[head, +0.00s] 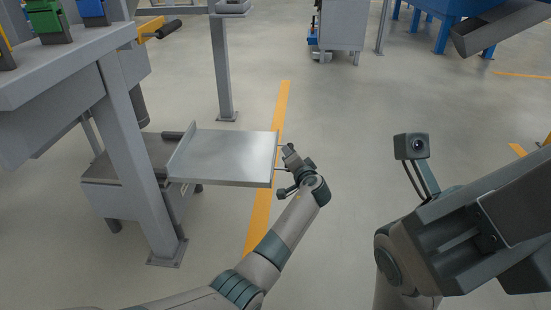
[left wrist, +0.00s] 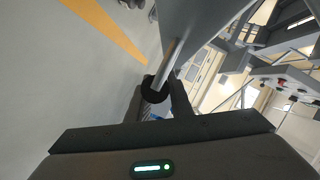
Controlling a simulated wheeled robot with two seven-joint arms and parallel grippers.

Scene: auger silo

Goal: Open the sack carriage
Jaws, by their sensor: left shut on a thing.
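The sack carriage (head: 228,155) is a flat grey metal tray with low raised edges. It stands out to the right of the silo frame, over the floor. My left gripper (head: 286,158) is at its right edge, shut on the carriage's handle. In the left wrist view, the handle bar (left wrist: 168,62) runs between the two fingers (left wrist: 164,92), and the grey carriage panel (left wrist: 198,22) rises beyond it. The fingers partly hide the bar. Of my right arm, only links and a wrist camera show at the lower right; its fingertips are not visible.
A grey frame with a leg (head: 133,160) and bench top (head: 70,62) stands left of the carriage. A grey post (head: 222,75) stands behind it. A yellow line (head: 262,205) crosses the floor. Open floor lies to the right. A grey cabinet (head: 342,25) is at the back.

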